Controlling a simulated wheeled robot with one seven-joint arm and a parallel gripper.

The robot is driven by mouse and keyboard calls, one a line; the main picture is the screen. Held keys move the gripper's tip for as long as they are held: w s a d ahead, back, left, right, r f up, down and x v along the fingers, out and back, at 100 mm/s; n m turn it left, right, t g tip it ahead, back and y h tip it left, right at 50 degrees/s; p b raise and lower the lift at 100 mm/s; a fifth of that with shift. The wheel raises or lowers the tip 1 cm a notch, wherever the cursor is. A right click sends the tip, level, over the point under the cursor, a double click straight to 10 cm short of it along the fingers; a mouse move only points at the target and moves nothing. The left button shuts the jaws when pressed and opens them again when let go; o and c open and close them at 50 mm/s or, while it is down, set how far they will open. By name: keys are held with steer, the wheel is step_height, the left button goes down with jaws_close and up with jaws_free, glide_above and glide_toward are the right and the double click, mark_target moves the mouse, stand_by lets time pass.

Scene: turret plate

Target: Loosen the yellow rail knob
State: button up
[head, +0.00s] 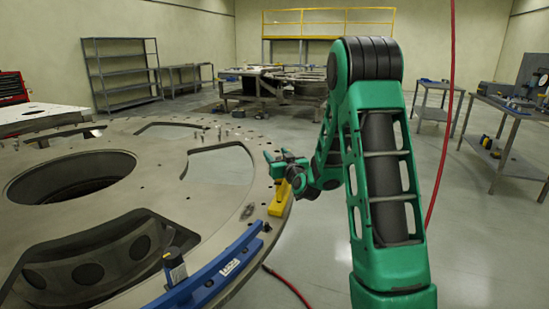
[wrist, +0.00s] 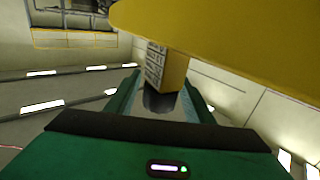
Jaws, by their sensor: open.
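The yellow rail (head: 280,198) sits on the rim of the large round plate (head: 232,125), close to my arm. In the wrist view the yellow rail (wrist: 230,35) fills the upper right as a large slab. My gripper (wrist: 163,100) is open, with one green finger on each side of the knob's end. I cannot tell whether either finger touches it. In the head view my gripper (head: 274,163) is at the plate's rim, just above the rail; the knob is not distinguishable there.
A blue rail (head: 205,280) with a dark cylindrical knob (head: 174,266) lies on the plate's near edge. The plate has large openings. A red hose (head: 440,130) hangs right of my arm. Workbenches (head: 505,130) stand at the right; the floor between is clear.

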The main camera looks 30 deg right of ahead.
steer(key=c, duration=1)
steer(key=shift+c, duration=0.2)
steer(key=shift+f+y, duration=0.25)
steer(key=shift+y, duration=0.05)
steer(key=shift+a+r+n+y, duration=0.1)
steer(key=shift+a+n+y, duration=0.15)
steer(key=shift+n+y, duration=0.65)
steer(key=shift+a+n+y, duration=0.2)
steer(key=shift+n+y, duration=0.4)
steer(key=shift+y, duration=0.5)
steer(key=o, duration=1)
steer(key=shift+r, duration=0.1)
